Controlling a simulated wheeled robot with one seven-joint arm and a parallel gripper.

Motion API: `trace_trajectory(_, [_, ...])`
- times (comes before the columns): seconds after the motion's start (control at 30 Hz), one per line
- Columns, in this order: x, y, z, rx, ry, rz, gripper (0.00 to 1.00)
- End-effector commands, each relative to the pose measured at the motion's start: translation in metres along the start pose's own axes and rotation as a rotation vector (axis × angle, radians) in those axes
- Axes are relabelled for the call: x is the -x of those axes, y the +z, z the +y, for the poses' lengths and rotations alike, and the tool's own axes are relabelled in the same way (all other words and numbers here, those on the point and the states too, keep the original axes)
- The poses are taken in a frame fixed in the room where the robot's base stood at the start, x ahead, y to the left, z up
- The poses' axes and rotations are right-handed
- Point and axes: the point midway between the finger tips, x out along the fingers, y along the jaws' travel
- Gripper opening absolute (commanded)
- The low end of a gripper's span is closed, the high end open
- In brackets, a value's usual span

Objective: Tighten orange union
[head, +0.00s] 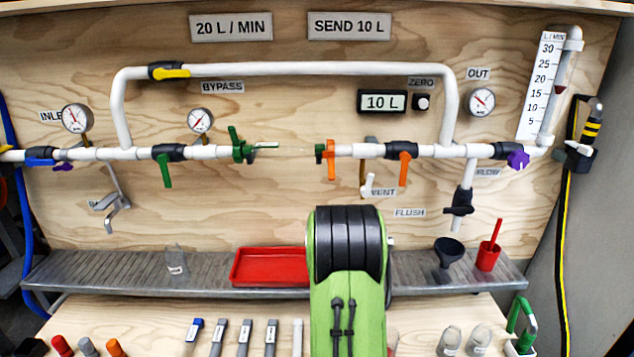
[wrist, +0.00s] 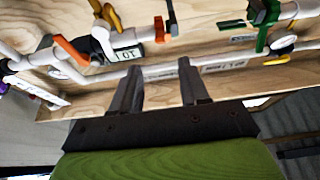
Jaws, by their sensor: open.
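The orange union (head: 329,160) sits on the white pipe in the middle of the board, at the right side of a gap in the pipe run. It has an orange body with a dark green piece at its left end. In the wrist view the orange union (wrist: 159,28) shows near the top centre, beyond the fingers. My gripper (wrist: 160,72) is open, with nothing seen between its two dark fingers, and stands apart from the union. In the head view my green arm hides the gripper.
A green union (head: 240,146) faces the gap from the left. An orange valve handle (head: 404,168) hangs close right of the orange union, and the vent tap (head: 369,185) is below. A red tray (head: 268,267) lies on the grey shelf (head: 120,275).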

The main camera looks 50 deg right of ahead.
Motion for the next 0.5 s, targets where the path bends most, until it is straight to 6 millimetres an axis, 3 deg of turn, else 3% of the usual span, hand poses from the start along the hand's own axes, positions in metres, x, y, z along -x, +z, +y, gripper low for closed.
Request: trace_trajectory(0.5, [-0.126,-0.004,-0.002,0.000,-0.003,0.001,0.45])
